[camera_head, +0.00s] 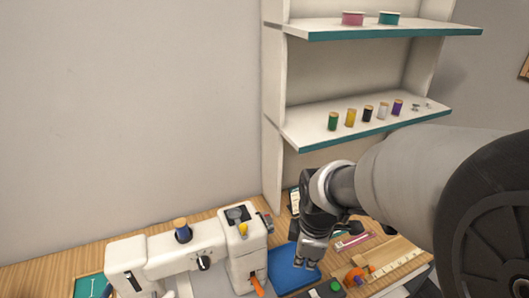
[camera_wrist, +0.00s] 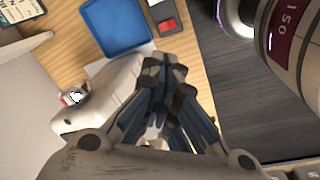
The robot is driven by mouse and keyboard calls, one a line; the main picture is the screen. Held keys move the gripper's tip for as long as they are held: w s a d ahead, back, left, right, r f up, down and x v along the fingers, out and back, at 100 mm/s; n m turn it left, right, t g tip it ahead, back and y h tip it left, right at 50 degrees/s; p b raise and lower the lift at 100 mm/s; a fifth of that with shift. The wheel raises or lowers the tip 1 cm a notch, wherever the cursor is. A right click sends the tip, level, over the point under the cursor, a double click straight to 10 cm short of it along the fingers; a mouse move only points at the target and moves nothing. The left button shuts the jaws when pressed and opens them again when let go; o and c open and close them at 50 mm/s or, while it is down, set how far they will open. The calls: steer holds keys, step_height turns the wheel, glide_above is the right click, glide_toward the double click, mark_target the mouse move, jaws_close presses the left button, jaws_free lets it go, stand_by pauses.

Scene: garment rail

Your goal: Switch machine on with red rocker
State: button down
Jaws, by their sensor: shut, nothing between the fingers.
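The white sewing machine (camera_head: 190,252) stands on the wooden table at the lower left in the head view. An orange lever (camera_head: 257,286) is low on its right column. In the wrist view its white body (camera_wrist: 107,90) lies beside my fingers, with a small grey and red part (camera_wrist: 72,97) on it. A red patch (camera_wrist: 167,26) shows on a dark box. I cannot tell which red part is the rocker. My gripper (camera_head: 308,262) is shut and empty, right of the machine; its fingers (camera_wrist: 172,68) meet in the wrist view. Contact with the machine cannot be judged.
A blue tray (camera_head: 288,273) lies beside the machine, below my gripper. A dark box with a green part (camera_head: 335,286) is at the front. A shelf (camera_head: 365,128) with several spools stands behind. A ruler (camera_head: 392,268) and small tools lie at right.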

steer(key=w+f+n+g, duration=0.1)
steer(key=w+f+n, duration=0.2)
steer(key=f+n, duration=0.4)
step_height(320, 180, down, 4)
steer(key=shift+w+a+r+g+p, duration=0.1)
steer(key=shift+w+a+g+p, duration=0.2)
steer(key=shift+w+a, duration=0.05)
step_height(320, 180, down, 14)
steer(key=b, duration=0.5)
steer(key=shift+w+f+g+p, duration=0.15)
steer(key=shift+f+g+p, duration=0.15)
steer(key=shift+g+p, duration=0.1)
steer(key=shift+s+r, duration=0.1)
steer(key=shift+s, duration=0.1)
